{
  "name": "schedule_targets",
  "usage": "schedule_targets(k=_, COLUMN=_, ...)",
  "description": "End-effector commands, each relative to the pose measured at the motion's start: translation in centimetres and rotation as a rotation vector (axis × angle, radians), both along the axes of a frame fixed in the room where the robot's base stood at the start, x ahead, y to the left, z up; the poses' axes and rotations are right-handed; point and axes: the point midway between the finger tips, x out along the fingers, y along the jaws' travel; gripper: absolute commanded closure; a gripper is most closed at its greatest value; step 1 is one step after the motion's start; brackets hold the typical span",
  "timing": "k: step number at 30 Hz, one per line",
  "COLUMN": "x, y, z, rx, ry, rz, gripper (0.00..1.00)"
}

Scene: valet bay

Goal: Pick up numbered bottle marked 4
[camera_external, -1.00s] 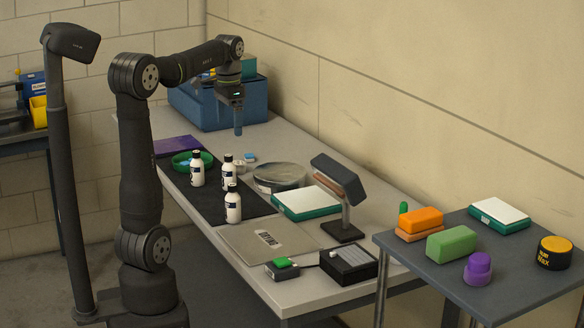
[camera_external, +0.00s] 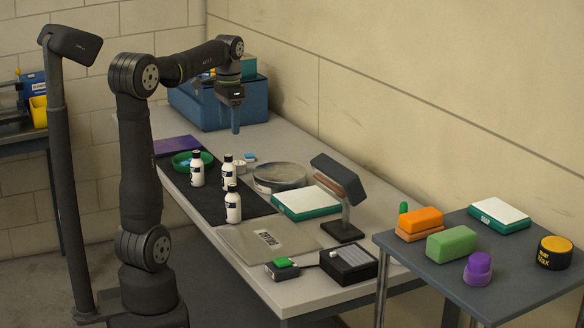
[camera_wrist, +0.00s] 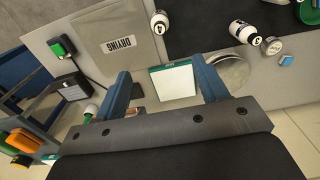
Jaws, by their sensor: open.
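One bottle (camera_external: 233,206) is nearest the front, one (camera_external: 228,173) is in the middle, and one (camera_external: 197,170) is by the green dish. In the wrist view, the front bottle (camera_wrist: 159,22) and middle bottle (camera_wrist: 244,33) show small round number marks; the front one looks like a 4, but it is too small to be sure.
A round dish (camera_external: 279,178), small jar (camera_external: 239,166) and green dish (camera_external: 180,161) crowd the bottles. A white-topped green box (camera_external: 306,203), lamp (camera_external: 340,190) and drying mat (camera_external: 268,240) lie nearer. A blue bin (camera_external: 247,108) is behind my gripper.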

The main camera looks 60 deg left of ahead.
Motion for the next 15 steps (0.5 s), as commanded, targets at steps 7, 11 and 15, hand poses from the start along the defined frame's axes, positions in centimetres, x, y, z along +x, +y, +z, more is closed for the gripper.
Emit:
schedule_targets(k=7, x=0.1, y=-0.1, z=-1.3, rx=-0.001, ry=0.003, rz=0.058, gripper=0.34)
schedule_targets(k=11, x=0.3, y=-0.3, z=-4.2, rx=0.001, ry=0.005, rz=0.206, gripper=0.34)
schedule_targets(k=15, x=0.3, y=-0.5, z=-6.5, rx=0.004, ry=0.003, rz=0.336, gripper=0.34)
